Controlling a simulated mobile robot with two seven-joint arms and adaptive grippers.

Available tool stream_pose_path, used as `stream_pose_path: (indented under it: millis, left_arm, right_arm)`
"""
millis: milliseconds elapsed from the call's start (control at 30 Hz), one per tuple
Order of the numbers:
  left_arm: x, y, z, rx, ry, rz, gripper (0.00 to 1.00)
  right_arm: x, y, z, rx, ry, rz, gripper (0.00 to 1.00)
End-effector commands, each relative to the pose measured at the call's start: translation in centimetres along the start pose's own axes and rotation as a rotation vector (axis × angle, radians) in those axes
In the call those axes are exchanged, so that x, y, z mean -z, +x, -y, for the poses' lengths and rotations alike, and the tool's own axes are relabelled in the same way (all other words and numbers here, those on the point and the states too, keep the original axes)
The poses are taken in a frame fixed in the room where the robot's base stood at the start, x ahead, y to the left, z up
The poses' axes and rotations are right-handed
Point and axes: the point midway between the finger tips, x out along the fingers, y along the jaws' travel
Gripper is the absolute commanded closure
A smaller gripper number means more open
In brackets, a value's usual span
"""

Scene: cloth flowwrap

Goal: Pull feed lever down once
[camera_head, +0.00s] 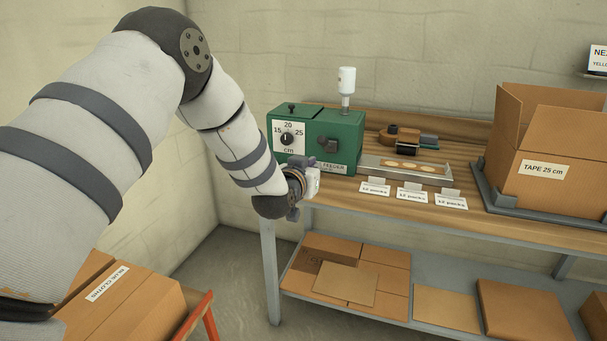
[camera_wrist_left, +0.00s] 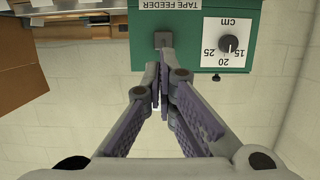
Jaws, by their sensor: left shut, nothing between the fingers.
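The green tape feeder (camera_head: 337,132) stands at the left end of the wooden bench, with a dial (camera_head: 287,139) marked 15, 20 and 25 cm. A dark grey block (camera_head: 328,146) sticks out of its front; it also shows in the wrist view (camera_wrist_left: 163,40). I cannot tell for sure if it is the feed lever. A white cylinder on a thin rod (camera_head: 346,82) stands upright at the feeder's top. My left gripper (camera_head: 308,182) is just in front of the feeder. In the wrist view its fingers (camera_wrist_left: 162,78) are shut and empty, with the tips close below the block.
A metal tray (camera_head: 405,168) and several "12 packs" cards (camera_head: 412,193) lie right of the feeder. A brown tape dispenser (camera_head: 400,137) is behind them. An open carton (camera_head: 549,165) labelled TAPE 25 cm stands at the right. Flat cartons (camera_head: 447,307) fill the lower shelf.

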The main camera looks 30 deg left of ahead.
Motion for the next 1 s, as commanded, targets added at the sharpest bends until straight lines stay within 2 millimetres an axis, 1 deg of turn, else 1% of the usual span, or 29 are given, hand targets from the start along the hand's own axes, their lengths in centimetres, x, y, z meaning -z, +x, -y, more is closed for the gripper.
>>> stream_pose_path:
  millis: [33,100,200,300,1000]
  left_arm:
    - [0.0,-1.1,0.0,-0.001,-0.001,-0.003,1.0]
    - [-0.4,-2.4,0.0,-0.001,-0.001,-0.005,1.0]
    - [-1.0,-3.5,0.0,-0.001,-0.002,-0.005,1.0]
    - [-1.3,-4.2,0.0,0.0,-0.001,-0.005,1.0]
    - [-1.4,-4.3,0.0,0.0,-0.001,-0.005,1.0]
  right_arm:
    - [0.3,-0.5,0.0,0.001,0.0,-0.014,0.6]
    - [0.5,-0.7,0.0,0.001,0.0,-0.022,0.6]
    - [0.6,-0.9,0.1,0.002,0.0,-0.029,0.6]
    - [0.7,-1.0,0.1,0.002,0.0,-0.032,0.6]
    - [0.6,-1.0,0.0,0.001,0.0,-0.031,0.6]
